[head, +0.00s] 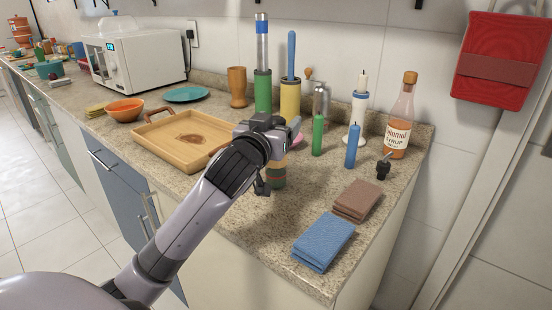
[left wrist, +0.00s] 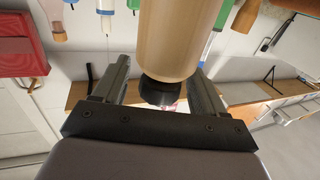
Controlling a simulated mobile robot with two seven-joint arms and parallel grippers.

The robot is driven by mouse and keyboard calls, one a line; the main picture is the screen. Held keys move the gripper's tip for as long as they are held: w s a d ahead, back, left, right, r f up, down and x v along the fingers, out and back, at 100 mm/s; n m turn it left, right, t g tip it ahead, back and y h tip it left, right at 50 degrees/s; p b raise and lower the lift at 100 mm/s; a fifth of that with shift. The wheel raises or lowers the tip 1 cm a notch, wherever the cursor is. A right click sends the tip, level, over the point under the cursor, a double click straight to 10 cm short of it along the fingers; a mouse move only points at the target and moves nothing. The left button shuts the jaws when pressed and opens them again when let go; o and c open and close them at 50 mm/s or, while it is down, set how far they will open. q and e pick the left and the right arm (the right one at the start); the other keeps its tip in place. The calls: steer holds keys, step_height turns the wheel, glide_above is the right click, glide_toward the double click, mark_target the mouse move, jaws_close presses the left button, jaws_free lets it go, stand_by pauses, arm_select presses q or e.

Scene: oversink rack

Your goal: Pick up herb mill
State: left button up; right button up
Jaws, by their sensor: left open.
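A banded cylinder, which I take to be the herb mill (head: 278,172), stands on the granite counter, with tan, green and red bands showing. My left gripper (head: 272,142) is at its upper part and hides its top in the head view. In the left wrist view the mill's tan body (left wrist: 178,40) and dark cap lie between the two separated fingers of my left gripper (left wrist: 158,75). Gaps show between the fingers and the dark cap. The gripper is open and is not closed on it. My right gripper is not in view.
A wooden tray (head: 178,137) lies just left of the mill. Green (head: 318,134) and blue (head: 352,146) candles and a syrup bottle (head: 400,120) stand to the right, taller cylinders behind. Folded blue (head: 324,240) and brown (head: 357,200) cloths lie near the front right edge.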

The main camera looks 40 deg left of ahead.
arm_select(q)
steer(key=shift+w+a, duration=0.2)
steer(key=shift+w, duration=0.5)
jaws_close()
steer(key=shift+r, duration=0.15)
